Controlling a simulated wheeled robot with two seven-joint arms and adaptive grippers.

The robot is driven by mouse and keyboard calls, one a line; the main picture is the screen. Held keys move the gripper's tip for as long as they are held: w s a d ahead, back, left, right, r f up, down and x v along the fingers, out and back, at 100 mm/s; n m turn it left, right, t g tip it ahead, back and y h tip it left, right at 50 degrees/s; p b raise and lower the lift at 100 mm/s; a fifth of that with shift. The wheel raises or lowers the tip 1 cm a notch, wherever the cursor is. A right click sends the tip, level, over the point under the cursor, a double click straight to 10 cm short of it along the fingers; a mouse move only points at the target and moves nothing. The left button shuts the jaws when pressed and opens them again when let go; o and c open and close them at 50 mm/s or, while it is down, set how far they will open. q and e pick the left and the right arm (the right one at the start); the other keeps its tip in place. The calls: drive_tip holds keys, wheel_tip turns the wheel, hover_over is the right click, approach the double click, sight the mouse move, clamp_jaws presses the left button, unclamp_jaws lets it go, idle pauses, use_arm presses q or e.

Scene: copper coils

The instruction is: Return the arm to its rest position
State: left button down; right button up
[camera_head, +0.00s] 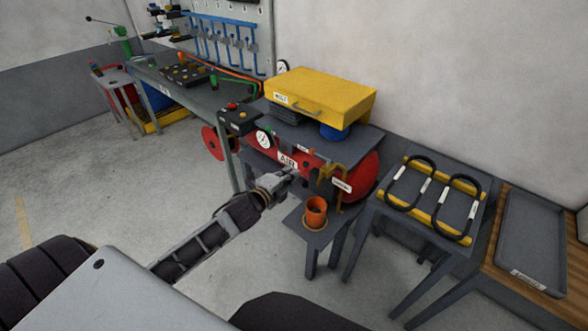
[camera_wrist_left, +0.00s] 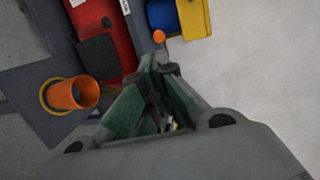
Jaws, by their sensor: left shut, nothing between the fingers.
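My left arm reaches in from the lower left in the head view. Its gripper (camera_head: 290,173) is shut and empty, in front of the red air tank (camera_head: 364,178) and up and left of an orange cup (camera_head: 316,211). In the left wrist view the green-padded fingers (camera_wrist_left: 158,72) are together with nothing between them. The orange cup (camera_wrist_left: 72,94) is to their left, apart from them. My right gripper is not in view.
A small grey stand (camera_head: 308,229) holds the cup. The yellow case (camera_head: 335,92) sits above the tank. Two black loops (camera_head: 408,181) lie on yellow rails at right, beside a grey tray (camera_head: 530,240). A workbench (camera_head: 195,93) stands behind at left. Open floor (camera_head: 110,190) lies left.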

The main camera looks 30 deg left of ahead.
use_arm(q)
drive_tip(key=shift+n, duration=0.3)
